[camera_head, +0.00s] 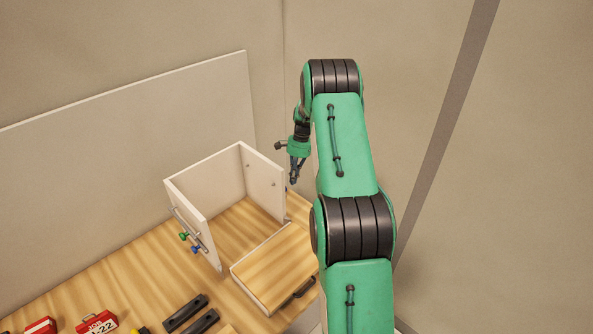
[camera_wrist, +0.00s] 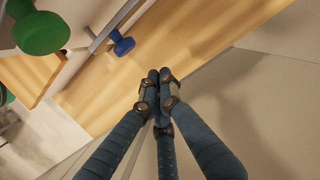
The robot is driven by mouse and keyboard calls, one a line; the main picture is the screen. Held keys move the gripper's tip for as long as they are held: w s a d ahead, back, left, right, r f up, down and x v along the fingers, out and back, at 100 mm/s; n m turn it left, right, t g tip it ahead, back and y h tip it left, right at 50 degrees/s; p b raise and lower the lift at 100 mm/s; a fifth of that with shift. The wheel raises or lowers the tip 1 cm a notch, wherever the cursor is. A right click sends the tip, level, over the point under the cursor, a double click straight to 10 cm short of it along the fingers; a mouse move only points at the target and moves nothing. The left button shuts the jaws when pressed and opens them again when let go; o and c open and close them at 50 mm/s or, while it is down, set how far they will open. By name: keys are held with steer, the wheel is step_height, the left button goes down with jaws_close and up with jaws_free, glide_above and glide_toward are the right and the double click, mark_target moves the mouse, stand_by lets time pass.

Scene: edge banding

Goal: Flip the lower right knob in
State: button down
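An open-topped white cabinet (camera_head: 192,203) stands on the wooden bench. Its left panel carries a metal handle, a green knob (camera_head: 183,237) and a blue knob (camera_head: 196,250). Another blue knob (camera_head: 286,188) just shows outside the right panel (camera_head: 262,182). In the wrist view a large green knob (camera_wrist: 40,33) is close at upper left, and a blue knob (camera_wrist: 123,45) sits lower, beside a metal bar handle (camera_wrist: 108,32). My gripper (camera_head: 293,181) is beside the right panel; in the wrist view (camera_wrist: 159,76) its fingertips are together, empty, apart from the blue knob.
A wooden drawer-like box (camera_head: 275,264) with a dark handle (camera_head: 298,291) lies in front of the cabinet. Red boxes (camera_head: 97,322) and dark bars (camera_head: 186,312) lie at the front left. A pale board (camera_head: 130,130) stands behind. Another green piece (camera_wrist: 3,94) shows at the wrist view's left edge.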

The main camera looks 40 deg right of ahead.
steer(key=a, duration=0.3)
steer(key=shift+r, duration=0.25)
steer(key=shift+a, duration=1.15)
steer(key=shift+d, duration=0.1)
